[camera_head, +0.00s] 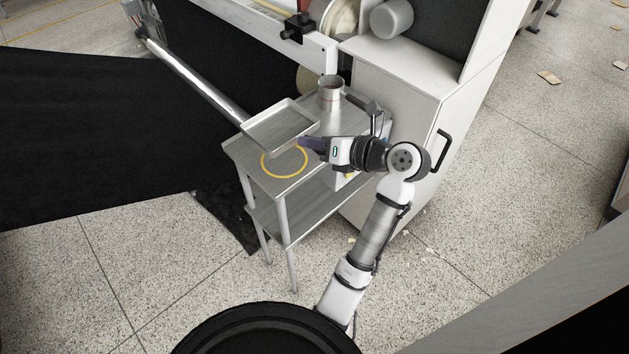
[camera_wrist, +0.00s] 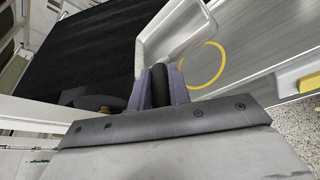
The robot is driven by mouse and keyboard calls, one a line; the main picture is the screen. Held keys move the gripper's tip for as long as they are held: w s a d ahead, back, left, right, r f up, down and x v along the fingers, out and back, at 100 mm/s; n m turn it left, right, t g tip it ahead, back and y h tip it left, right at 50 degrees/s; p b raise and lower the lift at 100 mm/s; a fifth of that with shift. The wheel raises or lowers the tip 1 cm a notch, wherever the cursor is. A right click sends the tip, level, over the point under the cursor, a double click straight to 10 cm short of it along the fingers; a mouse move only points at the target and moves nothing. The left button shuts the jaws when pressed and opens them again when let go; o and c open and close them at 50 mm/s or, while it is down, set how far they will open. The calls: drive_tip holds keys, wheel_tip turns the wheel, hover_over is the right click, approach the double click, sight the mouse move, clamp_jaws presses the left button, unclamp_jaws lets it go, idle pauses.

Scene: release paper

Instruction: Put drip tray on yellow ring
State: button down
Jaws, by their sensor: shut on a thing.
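The drip tray (camera_head: 280,125) is a shallow grey rectangular metal pan.
The steel table (camera_head: 246,158) has a lower shelf. A metal cup (camera_head: 330,94) stands at its back, close to the tray. A white machine cabinet (camera_head: 400,108) stands to the right. A long metal roller (camera_head: 195,82) and black sheet (camera_head: 100,130) lie to the left.

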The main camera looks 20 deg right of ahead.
wheel_tip(320, 180, down, 10)
drive_tip(key=shift+r, duration=0.1)
idle(0.4)
drive_tip(key=shift+p, duration=0.3)
drive_tip(key=c, duration=1.3)
unclamp_jaws()
drive_tip(key=shift+f, duration=0.2)
drive_tip(key=b+v, duration=0.1)
drive_tip(key=v, duration=1.1)
drive_tip(key=shift+s+r+b, duration=0.1)
drive_tip(key=shift+r+b, duration=0.05)
drive_tip(key=shift+b, duration=0.2)
